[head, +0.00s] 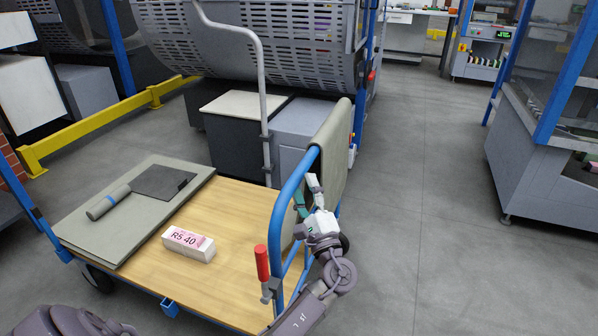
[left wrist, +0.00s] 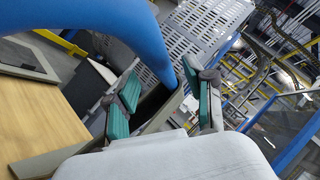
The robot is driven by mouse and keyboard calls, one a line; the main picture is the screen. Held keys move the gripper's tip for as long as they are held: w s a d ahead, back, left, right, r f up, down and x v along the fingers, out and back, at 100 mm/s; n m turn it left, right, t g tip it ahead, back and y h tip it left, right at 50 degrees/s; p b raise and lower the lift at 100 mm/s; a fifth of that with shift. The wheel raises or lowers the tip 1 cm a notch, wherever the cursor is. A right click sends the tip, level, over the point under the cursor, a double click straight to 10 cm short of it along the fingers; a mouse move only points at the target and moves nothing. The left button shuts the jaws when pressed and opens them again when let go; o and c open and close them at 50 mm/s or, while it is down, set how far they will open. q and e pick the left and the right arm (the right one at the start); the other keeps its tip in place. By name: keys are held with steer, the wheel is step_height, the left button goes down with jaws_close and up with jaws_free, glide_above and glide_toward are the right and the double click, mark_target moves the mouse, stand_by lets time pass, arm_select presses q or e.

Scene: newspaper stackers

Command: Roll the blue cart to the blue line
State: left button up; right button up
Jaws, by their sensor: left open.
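The blue cart has a wooden deck (head: 200,231) and a bent blue handle (head: 287,190) at its right end. My left gripper (head: 308,194) is open beside this handle, with teal finger pads. In the left wrist view, the blue handle (left wrist: 125,30) runs large from the upper left down toward the gap between the spread fingers (left wrist: 165,98). I cannot tell whether the fingers touch it. The blue line is not visible. My right gripper is not in view.
A grey-green board (head: 110,232), a roll (head: 108,202) and a white-pink box (head: 188,243) lie on the deck. A red-gripped lever (head: 262,263) stands at its near right corner. Yellow rail (head: 95,122) and machines stand behind. The grey floor right (head: 430,220) is clear.

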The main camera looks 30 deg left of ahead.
mark_target(299, 175)
arm_select(q)
steer(key=shift+x, duration=2.25)
steer(key=shift+c, duration=0.2)
jaws_close()
